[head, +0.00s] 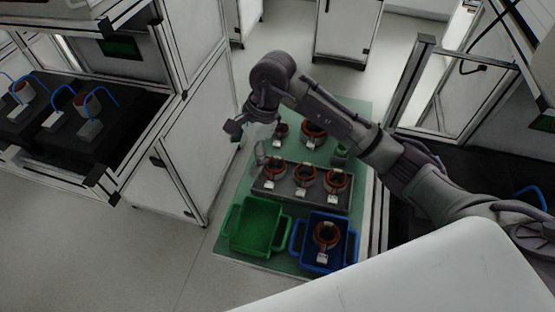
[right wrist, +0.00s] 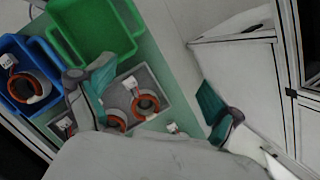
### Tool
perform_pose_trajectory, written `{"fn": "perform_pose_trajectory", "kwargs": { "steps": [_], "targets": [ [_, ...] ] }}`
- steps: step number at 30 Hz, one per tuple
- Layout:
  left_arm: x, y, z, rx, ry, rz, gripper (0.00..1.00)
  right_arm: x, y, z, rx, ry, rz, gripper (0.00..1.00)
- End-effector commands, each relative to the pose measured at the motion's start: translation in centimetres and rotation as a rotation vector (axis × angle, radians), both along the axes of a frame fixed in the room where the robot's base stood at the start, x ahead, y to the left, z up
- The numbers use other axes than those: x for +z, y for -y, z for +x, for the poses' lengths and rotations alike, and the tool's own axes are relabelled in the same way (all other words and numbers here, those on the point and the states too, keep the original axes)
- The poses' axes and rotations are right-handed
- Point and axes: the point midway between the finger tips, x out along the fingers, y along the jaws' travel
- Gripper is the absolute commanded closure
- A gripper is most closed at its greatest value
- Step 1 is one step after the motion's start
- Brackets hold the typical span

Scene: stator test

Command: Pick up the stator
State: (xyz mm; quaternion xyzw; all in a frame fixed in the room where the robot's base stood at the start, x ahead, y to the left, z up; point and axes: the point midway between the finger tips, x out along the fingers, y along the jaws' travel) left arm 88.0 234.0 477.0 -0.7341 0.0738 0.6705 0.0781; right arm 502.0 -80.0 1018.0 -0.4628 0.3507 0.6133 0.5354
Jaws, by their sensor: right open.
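Several stators, copper-orange rings with white connector blocks, are in view. Three stand in a row on a grey tray (head: 290,193): a left stator (head: 274,174), a middle stator (head: 305,175) and a right stator (head: 336,182). Two more, one a rear stator (head: 313,132), sit behind the tray. Another stator (head: 325,236) lies in the blue bin (head: 296,240). My right gripper (head: 257,147) hangs by the tray's back left corner. In the right wrist view its fingers (right wrist: 152,88) are spread and empty, with a tray stator (right wrist: 147,105) in view between them. My left gripper is not visible.
An empty green bin (head: 257,226) stands left of the blue bin at the front of the green table (head: 230,253). A white cabinet (head: 190,125) stands close to the table's left. Workbenches with framed posts flank both sides.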

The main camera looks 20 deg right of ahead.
Motion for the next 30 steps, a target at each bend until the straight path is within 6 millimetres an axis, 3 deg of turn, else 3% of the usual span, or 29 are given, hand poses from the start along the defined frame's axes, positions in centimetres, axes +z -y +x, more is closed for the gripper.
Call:
{"fn": "perform_pose_trajectory", "kwargs": {
  "steps": [1,3,7,11,18,26,30],
  "targets": [
    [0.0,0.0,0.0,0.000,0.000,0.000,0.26,0.2,2.3,0.8,0.002,0.007,-0.110,0.08],
    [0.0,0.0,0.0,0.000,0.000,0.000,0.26,0.5,4.8,1.3,0.003,0.005,-0.229,0.08],
    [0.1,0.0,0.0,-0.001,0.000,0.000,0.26,0.7,7.1,1.6,-0.001,-0.005,-0.332,0.08],
    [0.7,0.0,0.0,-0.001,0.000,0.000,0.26,-1.0,7.3,1.5,-0.001,-0.011,-0.343,0.08],
    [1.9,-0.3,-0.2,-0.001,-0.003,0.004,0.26,-5.6,7.2,1.5,-0.002,-0.011,-0.339,0.08],
    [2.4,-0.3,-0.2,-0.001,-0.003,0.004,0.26,-7.9,7.2,1.6,-0.001,-0.007,-0.337,0.08],
    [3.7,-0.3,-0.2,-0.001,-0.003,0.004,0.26,-9.4,6.9,1.7,-0.001,-0.013,-0.336,0.08]
  ]
}}
